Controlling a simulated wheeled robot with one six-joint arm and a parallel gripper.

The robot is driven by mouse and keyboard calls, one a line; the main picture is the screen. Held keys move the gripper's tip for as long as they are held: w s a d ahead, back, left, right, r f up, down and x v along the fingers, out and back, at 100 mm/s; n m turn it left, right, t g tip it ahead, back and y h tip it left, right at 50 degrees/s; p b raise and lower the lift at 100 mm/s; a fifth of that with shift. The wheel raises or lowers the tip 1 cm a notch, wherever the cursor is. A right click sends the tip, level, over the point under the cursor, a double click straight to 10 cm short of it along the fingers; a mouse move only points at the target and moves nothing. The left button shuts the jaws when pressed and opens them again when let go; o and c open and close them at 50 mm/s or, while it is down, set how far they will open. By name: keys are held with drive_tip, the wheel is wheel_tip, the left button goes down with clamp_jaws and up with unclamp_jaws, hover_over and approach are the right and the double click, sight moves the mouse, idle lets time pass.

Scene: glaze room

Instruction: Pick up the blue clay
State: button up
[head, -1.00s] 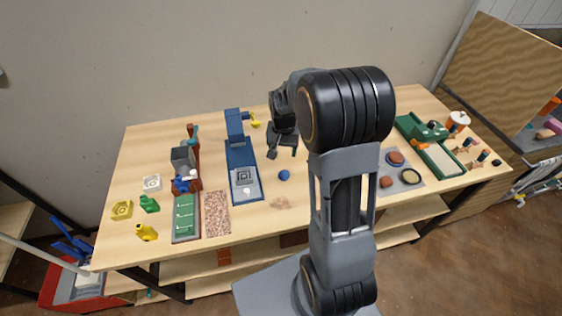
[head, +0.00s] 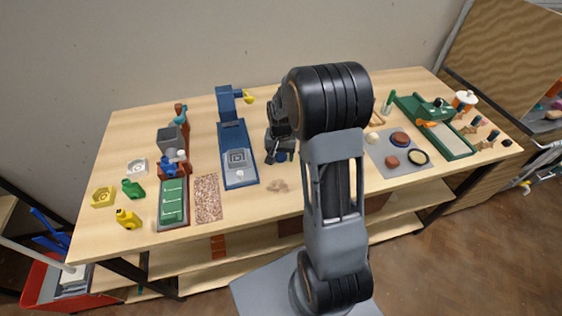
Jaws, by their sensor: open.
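The blue clay (head: 281,157) is a small dark blue ball on the wooden table, right of the blue machine. My gripper (head: 280,155) points down over it and is open. One fingertip shows at the ball's left and one close to its right. The gripper partly hides the ball, and I cannot tell whether a finger touches it.
The blue machine (head: 239,178) stands close left of my gripper. A beige lump (head: 277,186) lies in front. A grey mat (head: 380,155) with round pieces and a green tray (head: 450,143) are at right. A speckled board (head: 208,201) and small bottles are at left.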

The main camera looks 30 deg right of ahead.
drive_tip(key=shift+f, duration=0.35)
drive_tip(key=c, duration=0.5)
idle(0.4)
